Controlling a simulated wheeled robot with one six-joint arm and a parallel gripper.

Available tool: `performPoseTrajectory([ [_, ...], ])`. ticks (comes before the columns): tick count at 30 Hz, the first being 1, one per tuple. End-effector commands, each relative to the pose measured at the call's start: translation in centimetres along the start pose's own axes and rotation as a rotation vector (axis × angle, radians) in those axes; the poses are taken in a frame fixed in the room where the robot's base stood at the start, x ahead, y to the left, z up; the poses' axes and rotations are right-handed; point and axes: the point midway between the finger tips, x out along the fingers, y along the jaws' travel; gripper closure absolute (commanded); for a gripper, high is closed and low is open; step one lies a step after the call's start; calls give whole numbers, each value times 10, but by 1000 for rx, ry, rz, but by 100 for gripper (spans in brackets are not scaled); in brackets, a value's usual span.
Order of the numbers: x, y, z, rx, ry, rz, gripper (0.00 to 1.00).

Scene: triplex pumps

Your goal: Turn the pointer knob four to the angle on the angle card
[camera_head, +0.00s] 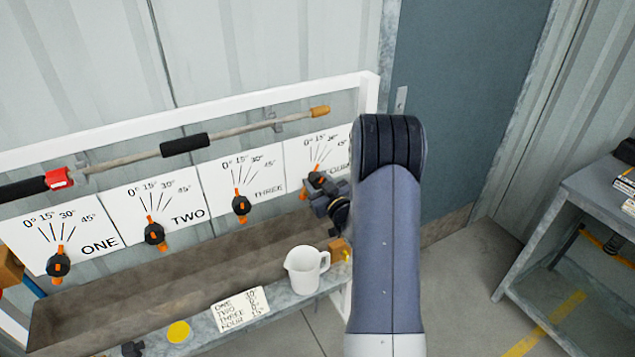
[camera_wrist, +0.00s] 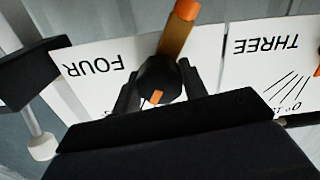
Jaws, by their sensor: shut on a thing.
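Pointer knob four (camera_head: 313,180) is a dark knob with an orange bar, on the white panel marked FOUR (camera_head: 300,152) at the right end of the row. My gripper (camera_head: 326,190) reaches it from the right. In the wrist view, which is upside down, my gripper (camera_wrist: 158,92) has a finger on each side of the knob (camera_wrist: 160,72) and is shut on it. My gripper hides part of the scale, so the exact pointer angle is unclear. The angle card (camera_head: 240,308) lies on the ledge; its last line seems to read FOUR 15°.
Knobs one (camera_head: 58,262), two (camera_head: 154,233) and three (camera_head: 241,205) sit on panels to the left. A white jug (camera_head: 303,270) stands on the ledge below my gripper. A long rod (camera_head: 130,158) runs above the panels. A grey workbench (camera_head: 590,200) stands at right.

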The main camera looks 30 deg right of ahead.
Motion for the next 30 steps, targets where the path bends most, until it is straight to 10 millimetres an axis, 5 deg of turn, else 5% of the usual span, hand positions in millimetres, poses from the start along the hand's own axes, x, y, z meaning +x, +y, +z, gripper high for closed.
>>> performPoseTrajectory([
  [12, 0, 0, 1, 1, -2, -1, 100],
  [30, 0, -1, 5, -218, 1, -1, 100],
])
